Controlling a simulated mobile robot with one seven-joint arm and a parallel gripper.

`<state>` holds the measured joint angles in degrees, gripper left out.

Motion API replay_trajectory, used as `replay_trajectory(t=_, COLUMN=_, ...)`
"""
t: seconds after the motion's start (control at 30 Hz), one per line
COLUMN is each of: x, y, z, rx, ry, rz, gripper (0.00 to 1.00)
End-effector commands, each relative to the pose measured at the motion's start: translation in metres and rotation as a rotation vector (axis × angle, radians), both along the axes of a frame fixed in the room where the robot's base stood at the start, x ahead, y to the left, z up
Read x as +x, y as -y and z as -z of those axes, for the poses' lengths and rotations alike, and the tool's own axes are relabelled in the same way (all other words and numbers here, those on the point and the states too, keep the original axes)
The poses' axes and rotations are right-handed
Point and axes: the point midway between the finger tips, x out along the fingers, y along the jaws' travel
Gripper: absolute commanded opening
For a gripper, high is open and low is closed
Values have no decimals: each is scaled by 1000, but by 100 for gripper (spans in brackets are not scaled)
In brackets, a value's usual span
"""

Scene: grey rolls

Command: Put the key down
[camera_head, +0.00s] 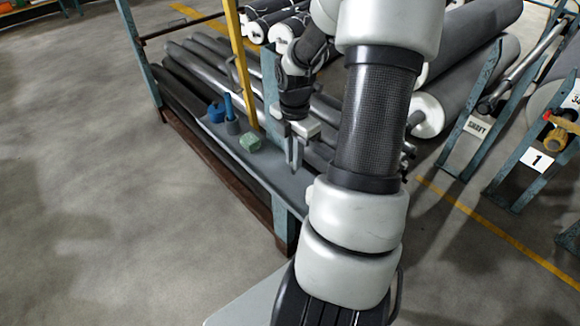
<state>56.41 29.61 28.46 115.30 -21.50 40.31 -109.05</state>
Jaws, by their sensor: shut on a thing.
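My gripper (294,165) points down over the near part of a narrow grey shelf (277,186). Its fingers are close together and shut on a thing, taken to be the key. The key itself is too small or too hidden to make out between the fingers. I cannot tell whether the fingertips or the key touch the shelf. The shelf top around and left of the fingers looks bare.
On the shelf, left of my gripper, are a green block (250,141), a blue-grey bottle-like thing (232,117) and a blue object (216,112). A yellow post (239,65) rises behind them. Long dark rolls (190,83) lie behind the shelf. Floor at left is clear.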

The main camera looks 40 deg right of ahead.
Motion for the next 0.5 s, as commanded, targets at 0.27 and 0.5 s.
replay_trajectory(t=0.27, x=0, y=-1, z=33, rx=2, ry=-2, rz=0, gripper=0)
replay_trajectory(t=0.5, x=0, y=0, z=39, rx=1, ry=0, rz=2, gripper=0)
